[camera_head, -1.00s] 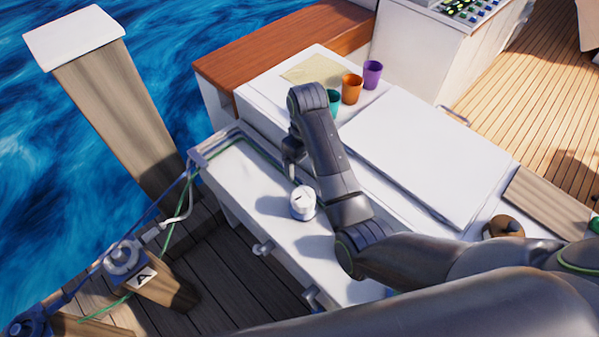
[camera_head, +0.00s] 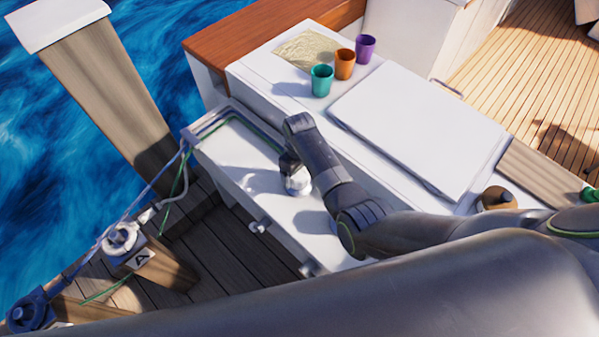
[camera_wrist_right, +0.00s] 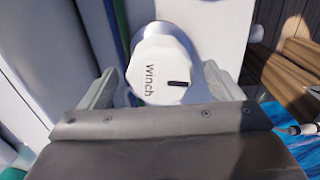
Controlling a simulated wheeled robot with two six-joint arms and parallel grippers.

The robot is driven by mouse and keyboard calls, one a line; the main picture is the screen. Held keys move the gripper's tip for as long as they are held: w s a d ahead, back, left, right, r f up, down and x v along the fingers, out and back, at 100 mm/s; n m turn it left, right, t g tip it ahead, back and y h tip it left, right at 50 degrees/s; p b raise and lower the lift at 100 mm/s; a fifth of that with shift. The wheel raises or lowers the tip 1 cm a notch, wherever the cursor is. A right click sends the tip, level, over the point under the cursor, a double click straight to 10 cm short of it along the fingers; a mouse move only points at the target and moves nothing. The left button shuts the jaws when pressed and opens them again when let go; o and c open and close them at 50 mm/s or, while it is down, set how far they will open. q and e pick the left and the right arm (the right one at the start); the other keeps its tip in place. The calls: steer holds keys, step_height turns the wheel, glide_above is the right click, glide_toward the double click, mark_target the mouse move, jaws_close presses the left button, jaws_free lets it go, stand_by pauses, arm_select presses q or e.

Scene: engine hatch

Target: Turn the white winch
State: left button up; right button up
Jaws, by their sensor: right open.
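The white winch (camera_head: 298,183) stands on the white deck ledge in the head view, partly hidden by my right gripper (camera_head: 289,165). In the right wrist view the winch (camera_wrist_right: 165,68) shows its faceted top with the word "winch" and a dark slot. My right gripper (camera_wrist_right: 163,92) is open, with one finger on each side of the winch. I cannot tell whether the fingers touch it. My left gripper is not in view.
Teal (camera_head: 321,80), orange (camera_head: 345,64) and purple (camera_head: 365,49) cups stand behind on the white box. A flat white hatch cover (camera_head: 420,130) lies to the right. Blue and green ropes run along the ledge to a cleat on the post marked A (camera_head: 140,259).

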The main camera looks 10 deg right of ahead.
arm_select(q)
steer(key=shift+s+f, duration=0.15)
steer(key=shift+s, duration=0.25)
arm_select(e)
steer(key=shift+f, duration=0.7)
steer(key=shift+c, duration=0.4)
steer(key=c, duration=0.9)
steer(key=m+p, duration=0.2)
steer(key=m, duration=0.1)
steer(key=shift+r, duration=0.1)
arm_select(q)
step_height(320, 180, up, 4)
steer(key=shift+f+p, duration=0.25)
steer(key=shift+p, duration=0.45)
arm_select(e)
steer(key=m, duration=0.5)
steer(key=shift+a, duration=0.15)
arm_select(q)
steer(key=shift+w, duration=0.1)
